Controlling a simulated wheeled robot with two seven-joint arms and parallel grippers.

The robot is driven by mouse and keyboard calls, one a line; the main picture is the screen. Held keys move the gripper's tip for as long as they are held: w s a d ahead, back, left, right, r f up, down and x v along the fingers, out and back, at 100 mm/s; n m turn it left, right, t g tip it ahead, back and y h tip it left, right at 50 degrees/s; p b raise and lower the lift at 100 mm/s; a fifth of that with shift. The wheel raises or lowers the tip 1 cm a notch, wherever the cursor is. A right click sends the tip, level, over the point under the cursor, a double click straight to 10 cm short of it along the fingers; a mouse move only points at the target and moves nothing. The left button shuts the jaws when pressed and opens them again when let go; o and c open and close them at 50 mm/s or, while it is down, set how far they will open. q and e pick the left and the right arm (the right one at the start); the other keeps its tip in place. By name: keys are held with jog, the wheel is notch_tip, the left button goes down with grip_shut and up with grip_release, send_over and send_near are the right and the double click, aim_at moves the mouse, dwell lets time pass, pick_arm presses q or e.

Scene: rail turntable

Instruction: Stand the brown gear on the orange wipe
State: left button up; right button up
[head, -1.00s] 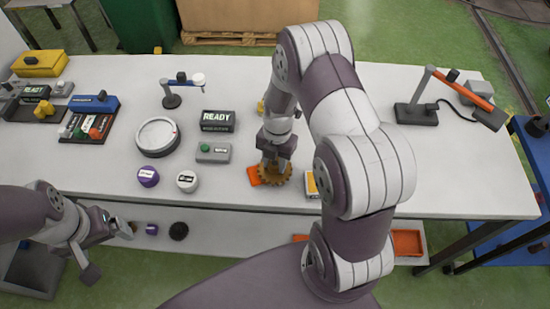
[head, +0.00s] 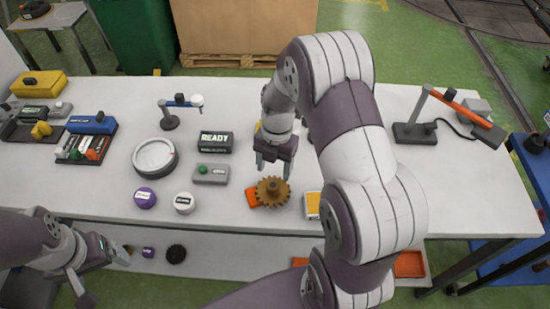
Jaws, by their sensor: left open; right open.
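The brown gear (head: 273,191) rests on the orange wipe (head: 252,198) near the front edge of the table. The gear covers most of the wipe, and an orange part shows at its left. My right gripper (head: 273,168) is open and empty, just behind and above the gear, apart from it. My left gripper (head: 100,278) is open and empty at the lower left, in front of the table edge.
A grey box with a green button (head: 210,174), a READY sign (head: 215,142), a round dial (head: 155,156), and purple (head: 145,198) and white (head: 184,203) pucks stand left of the gear. A yellow-and-white box (head: 312,205) is at its right. The table's right part is mostly clear.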

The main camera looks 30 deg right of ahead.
notch_tip(320, 180, up, 5)
jog(key=s+a+m+t, duration=0.1)
jog(key=s+a+m, duration=0.2)
jog(key=m, duration=0.9)
jog(key=s+a+r+m+t+h, duration=0.1)
jog(key=s+a+m, duration=0.2)
jog(key=m, duration=1)
jog(key=s, duration=0.3)
jog(key=shift+s+r+b, duration=0.25)
jog(key=shift+r+b, duration=0.05)
